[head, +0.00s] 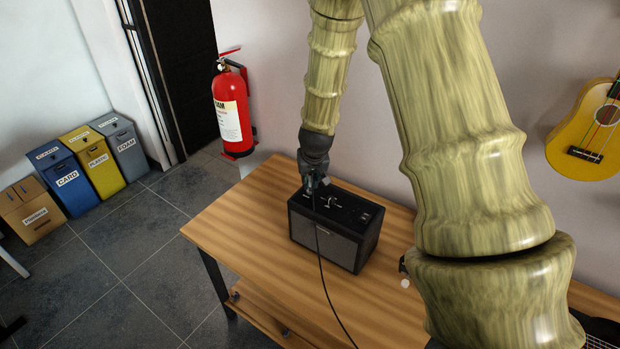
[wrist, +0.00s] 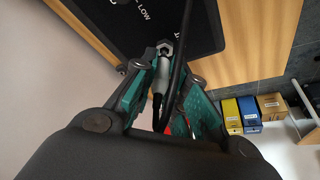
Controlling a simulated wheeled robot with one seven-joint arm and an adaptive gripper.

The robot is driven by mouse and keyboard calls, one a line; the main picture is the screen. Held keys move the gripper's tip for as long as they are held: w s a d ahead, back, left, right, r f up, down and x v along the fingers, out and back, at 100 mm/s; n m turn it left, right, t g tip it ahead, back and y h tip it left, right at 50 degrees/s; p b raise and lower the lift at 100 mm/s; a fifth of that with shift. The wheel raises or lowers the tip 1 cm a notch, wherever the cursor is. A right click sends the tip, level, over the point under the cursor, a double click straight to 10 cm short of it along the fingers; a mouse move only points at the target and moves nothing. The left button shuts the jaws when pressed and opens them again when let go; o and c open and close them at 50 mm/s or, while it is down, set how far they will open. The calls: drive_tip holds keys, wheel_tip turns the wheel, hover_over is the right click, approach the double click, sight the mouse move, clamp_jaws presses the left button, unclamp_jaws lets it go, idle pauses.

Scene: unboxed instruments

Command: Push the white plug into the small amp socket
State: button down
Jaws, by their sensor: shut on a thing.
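The small amp (head: 325,241) is a black box standing upright on the wooden table, with its control panel on top. My gripper (head: 316,184) is over the left part of that panel. In the wrist view my gripper (wrist: 162,88) has its teal fingers shut on the white plug (wrist: 160,76), a pale barrel with a black cable at its back end. The plug's front end meets a metal ring, the socket (wrist: 165,48), on the black panel (wrist: 105,22). I cannot tell how deep the tip sits. In the head view my gripper hides the plug.
The black cable (head: 325,285) runs from my gripper across the table (head: 240,228) to its front edge. The table is bare left of the amp. A red fire extinguisher (head: 232,112) is by the wall behind, and a yellow ukulele (head: 590,135) hangs at right.

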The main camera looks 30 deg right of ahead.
drive_tip(key=shift+s+f+b, duration=0.1)
drive_tip(key=shift+f+b, duration=0.5)
drive_tip(key=shift+f, duration=0.4)
idle(0.7)
drive_tip(key=c, duration=1.3)
unclamp_jaws()
drive_tip(key=shift+f, duration=0.1)
drive_tip(key=shift+c, duration=0.2)
drive_tip(key=v, duration=1.2)
